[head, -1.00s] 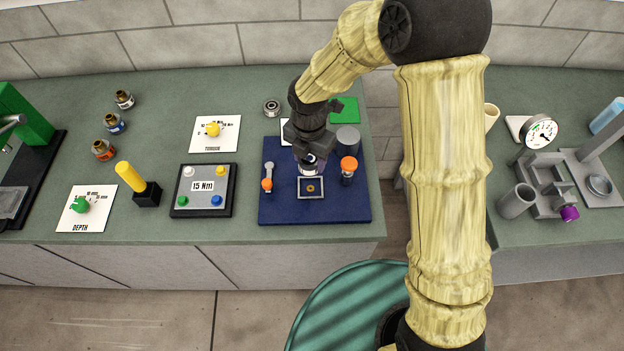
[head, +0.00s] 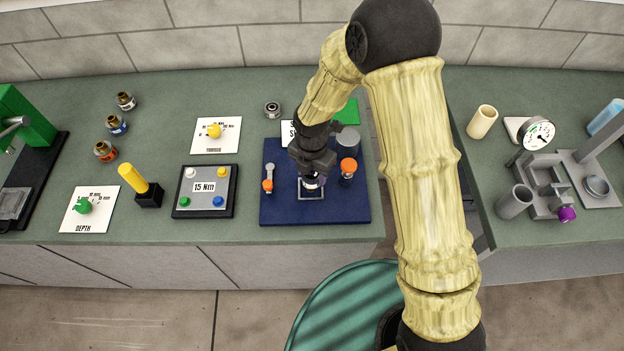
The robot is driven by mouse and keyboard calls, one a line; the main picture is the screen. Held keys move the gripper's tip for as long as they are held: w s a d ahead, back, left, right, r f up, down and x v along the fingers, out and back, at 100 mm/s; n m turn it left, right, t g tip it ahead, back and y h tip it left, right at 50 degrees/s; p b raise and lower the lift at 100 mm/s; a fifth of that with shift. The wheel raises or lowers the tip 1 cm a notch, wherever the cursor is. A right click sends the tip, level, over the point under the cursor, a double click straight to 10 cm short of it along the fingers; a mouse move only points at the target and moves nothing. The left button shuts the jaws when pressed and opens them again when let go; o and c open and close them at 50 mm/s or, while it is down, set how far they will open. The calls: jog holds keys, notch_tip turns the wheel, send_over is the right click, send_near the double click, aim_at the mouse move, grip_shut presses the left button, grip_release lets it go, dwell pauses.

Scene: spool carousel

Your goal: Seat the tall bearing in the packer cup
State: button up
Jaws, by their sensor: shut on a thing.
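My gripper (head: 311,174) points down over the blue board and is shut on a small pale, purple-banded piece (head: 312,182), apparently the tall bearing, though the fingers hide most of it. The piece is at a square, pale-rimmed holder (head: 311,198) on the blue board, which I take to be the packer cup. The gripper and piece cover the holder's middle. I cannot tell whether the piece is inside it or just above it.
On the blue board (head: 283,213), an orange-tipped lever (head: 268,185) stands left and an orange-topped post (head: 348,166) right. A grey cylinder (head: 347,140) is behind. A loose ring bearing (head: 272,109) lies further back. A "15 Nm" panel (head: 205,204) is at left.

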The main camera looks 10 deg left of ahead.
aim_at(311, 182)
jog(key=f, duration=0.2)
jog(key=f+p, duration=0.1)
jog(key=shift+s+a+f, duration=0.2)
jog(key=shift+s+a, duration=0.05)
jog(key=shift+a, duration=0.05)
jog(key=shift+s+d+f, duration=0.2)
jog(key=shift+f, duration=0.1)
jog(key=shift+c, duration=1.2)
jog(key=o, duration=1.1)
jog(key=shift+f, duration=0.15)
jog(key=o, duration=0.4)
jog(key=shift+w, duration=0.15)
jog(key=shift+o, duration=0.2)
jog(key=shift+w, duration=0.1)
